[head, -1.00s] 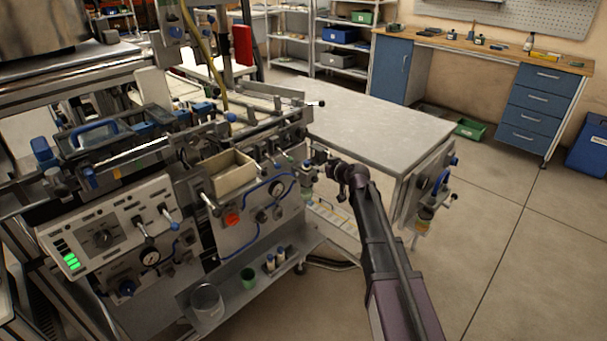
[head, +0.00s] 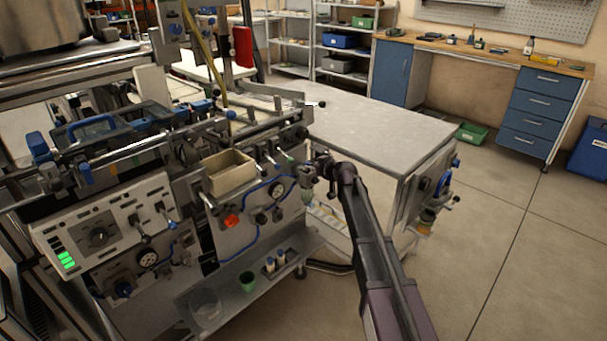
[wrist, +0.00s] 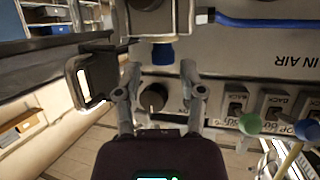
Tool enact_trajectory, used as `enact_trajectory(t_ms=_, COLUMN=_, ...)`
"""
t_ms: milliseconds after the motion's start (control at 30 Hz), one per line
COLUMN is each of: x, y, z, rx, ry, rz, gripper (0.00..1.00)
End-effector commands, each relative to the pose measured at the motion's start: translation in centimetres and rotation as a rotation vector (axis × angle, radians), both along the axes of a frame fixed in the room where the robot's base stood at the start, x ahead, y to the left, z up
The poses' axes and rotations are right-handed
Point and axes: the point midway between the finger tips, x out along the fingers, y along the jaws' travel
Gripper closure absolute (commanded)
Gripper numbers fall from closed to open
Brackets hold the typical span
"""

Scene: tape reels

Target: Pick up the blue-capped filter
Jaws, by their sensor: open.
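The blue-capped filter shows in the wrist view as a blue cap (wrist: 162,53) under a pale grey metal body (wrist: 150,18), against the machine's front panel. In the head view, what looks like the filter (head: 307,174) is small at the right end of the machine front, partly hidden by my gripper. My gripper (wrist: 160,75) is open and empty, with one finger on each side and the blue cap just beyond the fingertips, roughly centred between them. I cannot tell whether a finger touches it. In the head view my gripper (head: 320,164) is close to the panel.
A black handle-like bracket (wrist: 90,75) is close left of the fingers. A blue hose (wrist: 255,22) and switches (wrist: 237,97) are at the right. A grey-topped table (head: 385,125) stands right of the machine. A lower shelf (head: 235,292) holds small containers.

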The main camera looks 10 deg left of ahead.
Motion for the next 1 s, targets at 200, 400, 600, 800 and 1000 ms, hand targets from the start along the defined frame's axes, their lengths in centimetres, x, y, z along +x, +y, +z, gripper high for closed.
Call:
enact_trajectory(t_ms=200, x=1.9, y=1.6, z=-1.2, rx=0.0, ry=0.0, rz=0.0, gripper=0.48)
enact_trajectory(t_ms=400, x=3.1, y=2.6, z=-1.8, rx=0.001, ry=-0.001, rz=0.0, gripper=0.48)
enact_trajectory(t_ms=600, x=3.2, y=2.7, z=-1.8, rx=0.0, ry=0.0, rz=-0.001, gripper=0.48)
enact_trajectory(t_ms=800, x=3.2, y=2.6, z=-1.8, rx=0.0, ry=0.0, rz=-0.001, gripper=0.48)
enact_trajectory(t_ms=1000, x=3.2, y=2.6, z=-1.8, rx=0.0, ry=0.0, rz=-0.001, gripper=0.48)
